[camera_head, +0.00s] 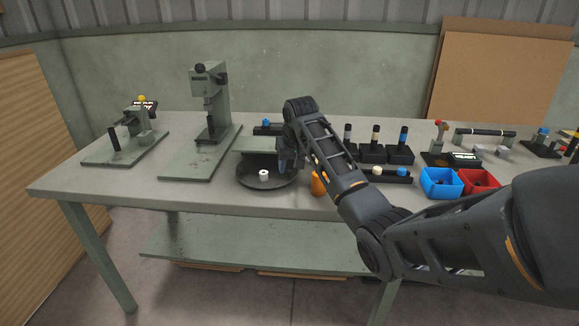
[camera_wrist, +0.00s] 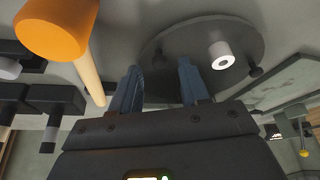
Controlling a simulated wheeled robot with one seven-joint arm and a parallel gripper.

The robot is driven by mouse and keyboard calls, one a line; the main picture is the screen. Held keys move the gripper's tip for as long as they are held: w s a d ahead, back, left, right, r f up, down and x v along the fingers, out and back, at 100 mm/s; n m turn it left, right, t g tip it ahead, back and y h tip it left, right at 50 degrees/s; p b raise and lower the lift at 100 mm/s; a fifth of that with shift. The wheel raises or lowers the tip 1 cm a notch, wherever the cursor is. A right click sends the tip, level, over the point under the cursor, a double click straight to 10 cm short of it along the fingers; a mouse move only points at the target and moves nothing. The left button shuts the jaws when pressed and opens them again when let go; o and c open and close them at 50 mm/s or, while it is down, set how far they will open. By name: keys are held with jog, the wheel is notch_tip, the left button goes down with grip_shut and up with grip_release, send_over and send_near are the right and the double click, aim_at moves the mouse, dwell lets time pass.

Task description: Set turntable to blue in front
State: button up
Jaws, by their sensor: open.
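The turntable (camera_head: 252,182) is a dark round disc on the bench, left of my gripper in the head view. A white hollow cylinder (camera_head: 264,176) stands on its front part. In the wrist view the turntable (camera_wrist: 180,48) lies beyond my fingertips, with the white cylinder (camera_wrist: 221,56) and a small black knob (camera_wrist: 256,71) near its rim. No blue mark or piece shows on the disc; part of it is hidden by my gripper. My gripper (camera_wrist: 158,78) is open and empty, its two fingers pointing at the turntable's near edge. Contact cannot be told.
An orange-headed mallet (camera_wrist: 55,27) with a wooden handle is close beside my gripper. A grey-green press (camera_head: 209,105) stands to the left. Black holders (camera_head: 372,154), a blue bin (camera_head: 441,183) and a red bin (camera_head: 478,183) are to the right. The bench's front left is clear.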

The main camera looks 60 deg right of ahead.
jog(key=shift+w+d+f, duration=0.15)
jog(key=shift+w+f, duration=0.05)
jog(key=shift+f, duration=0.45)
grip_shut()
